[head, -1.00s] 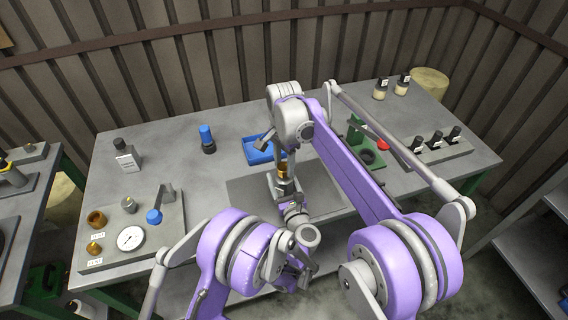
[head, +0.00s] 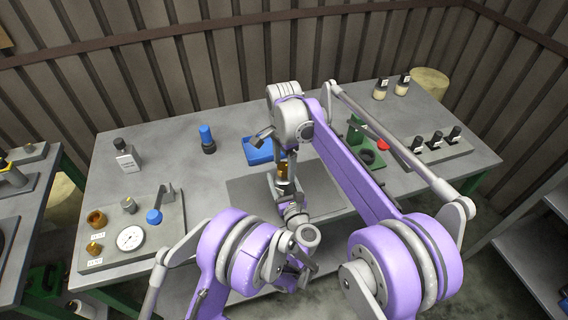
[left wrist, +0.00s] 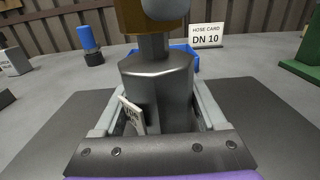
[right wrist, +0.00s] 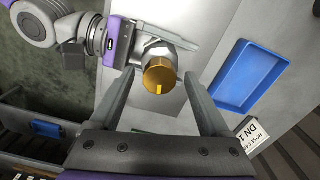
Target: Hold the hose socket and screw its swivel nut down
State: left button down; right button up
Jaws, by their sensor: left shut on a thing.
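The hose socket (left wrist: 155,90) is a grey metal body with flat sides, upright between the fingers of my left gripper (left wrist: 157,105), which is shut on it. A small printed tag leans beside it. The brass swivel nut (left wrist: 150,20) sits above the socket's narrow neck, its top cut off in the left wrist view. The nut (right wrist: 160,75) shows end-on in the right wrist view, with a yellow mark on it. My right gripper (right wrist: 159,78) is open, with its fingertips on either side of the nut and gaps visible. In the head view the nut (head: 282,170) is partly covered by my right arm.
A blue tray (right wrist: 248,78) and a white hose card (right wrist: 252,134) marked DN 10 stand close by. A blue-topped bottle (head: 207,138) is further left. A plate with a dial gauge (head: 130,238) lies at the left; a green stand (head: 356,130) is to the right.

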aim_at(284, 166)
notch_tip(284, 166, up, 12)
dwell(0.6)
pick_arm(q)
grip_release()
